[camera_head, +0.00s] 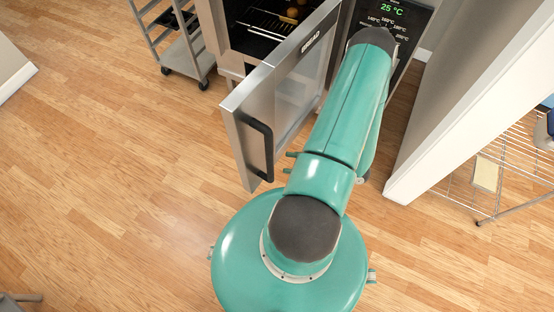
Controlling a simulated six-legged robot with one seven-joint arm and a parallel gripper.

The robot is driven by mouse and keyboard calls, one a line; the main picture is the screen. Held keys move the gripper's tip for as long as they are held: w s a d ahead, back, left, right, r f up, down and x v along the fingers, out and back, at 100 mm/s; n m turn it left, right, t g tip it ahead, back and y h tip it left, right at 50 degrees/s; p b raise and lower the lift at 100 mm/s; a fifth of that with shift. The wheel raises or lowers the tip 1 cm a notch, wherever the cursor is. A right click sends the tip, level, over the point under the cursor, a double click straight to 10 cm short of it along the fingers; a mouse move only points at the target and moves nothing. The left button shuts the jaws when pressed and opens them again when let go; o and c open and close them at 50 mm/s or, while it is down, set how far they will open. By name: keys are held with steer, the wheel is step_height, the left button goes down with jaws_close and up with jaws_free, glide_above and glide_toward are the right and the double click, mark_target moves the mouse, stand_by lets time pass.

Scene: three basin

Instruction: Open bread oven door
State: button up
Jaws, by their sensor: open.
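The bread oven (228,62) stands at the top centre, with dark racks and a few brown bread pieces inside. Its door (245,98), a glass panel in a steel frame marked "BREAD", stands swung wide open, out from the oven front towards my body. The dark door handle (262,150) is on the door's near, free end, and nothing is seen touching it. My green arm reaches up the picture just right of the door and covers part of the oven front. My gripper is not visible; the arm's far end is at the top.
A control panel (401,18) reading 25 °C is right of the oven. A wheeled rack (183,52) stands at the upper left. A white wall edge (425,160) and a wire shelf (487,187) are on the right. The wooden floor left of the door is clear.

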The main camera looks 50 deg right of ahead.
steer(key=v, duration=0.6)
steer(key=shift+s+d, duration=0.1)
stand_by(0.5)
